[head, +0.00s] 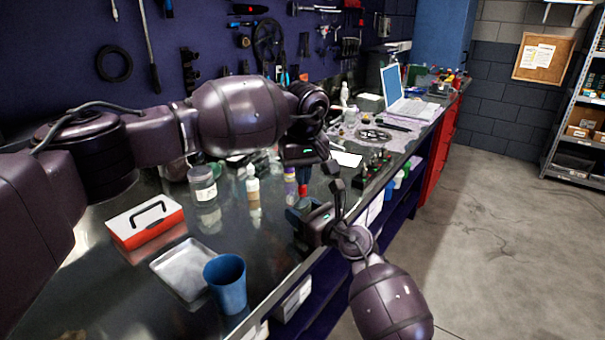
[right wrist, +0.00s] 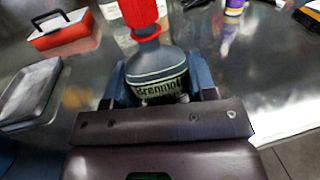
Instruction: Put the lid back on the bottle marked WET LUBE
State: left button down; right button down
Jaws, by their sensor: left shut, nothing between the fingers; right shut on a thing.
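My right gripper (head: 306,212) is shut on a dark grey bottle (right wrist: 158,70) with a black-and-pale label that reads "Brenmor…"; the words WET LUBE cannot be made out. The bottle looks upright. A red lid (right wrist: 139,12) shows at its top, with a red ring at the neck; whether it is fully seated I cannot tell. The red also shows in the head view (head: 303,189). My left gripper (head: 303,170) is shut and empty, pointing down just above the red lid; any contact is unclear.
A red box with a black handle (head: 145,225), a metal tray (head: 170,270) and a blue cup (head: 227,285) are at front left. A laptop (head: 405,100) is farther back.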

pick_arm(q)
jog(key=m, duration=0.5)
jog(key=shift+m+h, duration=0.3)
jog(key=shift+m, duration=0.5)
jog(key=shift+d, duration=0.1)
jog(key=shift+s+d, duration=0.1)
jog(key=shift+d, duration=0.05)
jog(key=c, duration=1.8)
grip_release()
jog(key=o, duration=0.4)
jog(key=shift+c, duration=0.2)
jog(key=shift+a, duration=0.2)
